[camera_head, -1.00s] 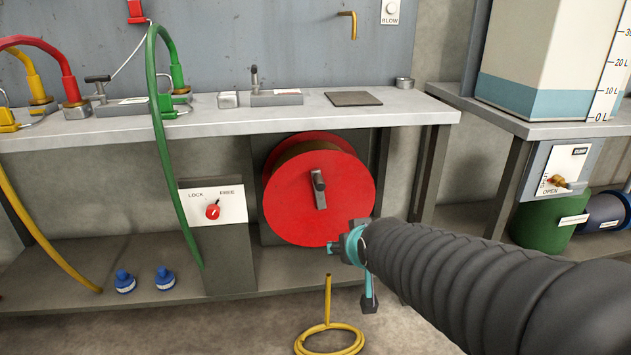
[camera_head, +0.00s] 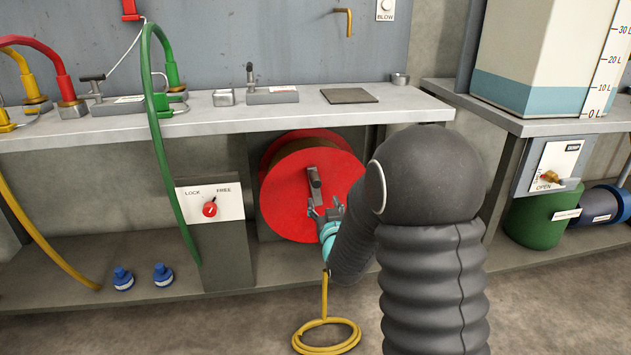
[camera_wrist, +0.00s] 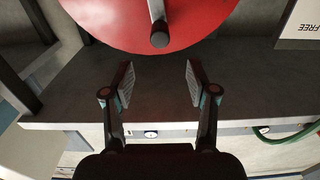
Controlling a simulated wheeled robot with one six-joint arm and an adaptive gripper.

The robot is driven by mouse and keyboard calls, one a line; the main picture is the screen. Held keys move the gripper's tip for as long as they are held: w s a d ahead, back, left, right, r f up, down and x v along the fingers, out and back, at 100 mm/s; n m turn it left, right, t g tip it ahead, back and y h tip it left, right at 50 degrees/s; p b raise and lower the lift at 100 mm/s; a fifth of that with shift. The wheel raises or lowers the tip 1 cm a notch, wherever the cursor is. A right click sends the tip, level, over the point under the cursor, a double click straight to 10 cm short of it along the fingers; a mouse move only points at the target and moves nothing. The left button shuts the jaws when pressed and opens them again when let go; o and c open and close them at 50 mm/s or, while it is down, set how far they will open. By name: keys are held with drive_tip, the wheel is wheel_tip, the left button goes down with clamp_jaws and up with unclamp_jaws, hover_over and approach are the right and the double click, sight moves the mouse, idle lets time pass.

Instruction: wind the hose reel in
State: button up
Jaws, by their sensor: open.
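The red hose reel (camera_head: 286,198) is mounted under the bench, with a grey crank (camera_head: 315,186) and handle on its face. My gripper (camera_head: 328,214) is in front of the reel's face, just below and right of the crank. In the wrist view my gripper (camera_wrist: 160,84) is open, with nothing between its fingers. The crank handle's round end (camera_wrist: 159,39) is beyond the fingertips, apart from them. The yellow hose (camera_head: 326,338) hangs below the reel and lies coiled on the floor; my arm hides part of it. The lock/free knob (camera_head: 210,209) points towards FREE.
The bench (camera_head: 240,120) overhangs the reel, and a lower shelf (camera_head: 90,300) runs below. A green hose (camera_head: 168,175) hangs left of the knob panel. Two blue fittings (camera_head: 143,276) stand on the shelf. A green cylinder (camera_head: 537,218) stands at right.

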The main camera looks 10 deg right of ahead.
sight(317, 185)
drive_tip(key=w+p, duration=0.1)
drive_tip(key=w, duration=1.2)
clamp_jaws()
